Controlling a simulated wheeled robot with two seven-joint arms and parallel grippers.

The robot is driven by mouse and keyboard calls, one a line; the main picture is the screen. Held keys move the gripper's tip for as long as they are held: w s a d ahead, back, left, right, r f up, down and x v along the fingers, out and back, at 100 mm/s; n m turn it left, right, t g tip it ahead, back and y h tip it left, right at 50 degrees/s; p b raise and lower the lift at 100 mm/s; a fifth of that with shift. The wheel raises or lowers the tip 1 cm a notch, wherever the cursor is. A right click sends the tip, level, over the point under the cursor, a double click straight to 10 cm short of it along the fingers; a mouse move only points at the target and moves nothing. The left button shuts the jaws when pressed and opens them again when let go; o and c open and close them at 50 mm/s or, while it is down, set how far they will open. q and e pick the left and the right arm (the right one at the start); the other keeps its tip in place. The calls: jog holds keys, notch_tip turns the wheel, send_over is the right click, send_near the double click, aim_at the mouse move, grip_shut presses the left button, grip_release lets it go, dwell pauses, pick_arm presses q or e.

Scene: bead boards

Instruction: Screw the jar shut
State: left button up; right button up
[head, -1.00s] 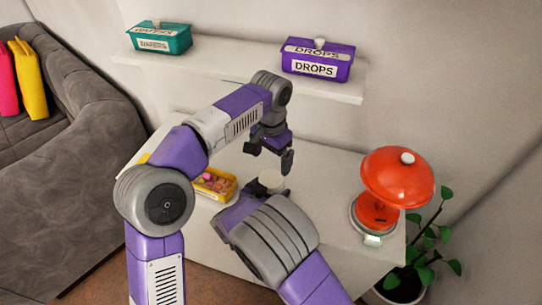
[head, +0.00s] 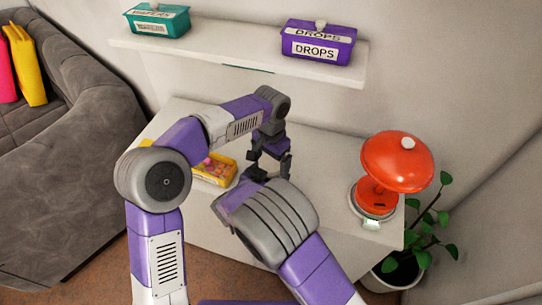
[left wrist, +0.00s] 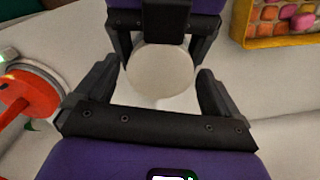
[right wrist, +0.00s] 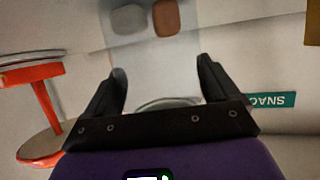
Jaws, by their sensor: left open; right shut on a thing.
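The round cream lid (left wrist: 160,72) shows in the left wrist view, apparently on top of the jar. My left gripper (head: 270,167) is open, with one finger on each side of the lid and gaps between. In the right wrist view, my right gripper (right wrist: 161,72) is shut on the clear jar (right wrist: 150,60), which shows grey and brown pieces through it. My right gripper's dark fingers also appear behind the lid in the left wrist view (left wrist: 165,22). In the head view the arms hide the jar and most of the lid. Whether the lid is threaded on cannot be told.
A yellow tray of sweets (head: 217,171) lies left of the grippers on the white cabinet (head: 330,170). A red lamp (head: 396,165) stands at right. A shelf above holds a teal box (head: 157,21) and a purple DROPS box (head: 317,41). A plant (head: 420,245) stands beside the cabinet.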

pick_arm(q)
jog(key=c, duration=1.1)
jog(key=m, duration=0.6)
jog(key=shift+m, duration=0.3)
jog(key=o, duration=1.2)
jog(key=shift+c, duration=0.2)
jog(key=shift+r, duration=2.25)
jog(key=shift+r, duration=0.1)
jog(key=shift+c, duration=0.3)
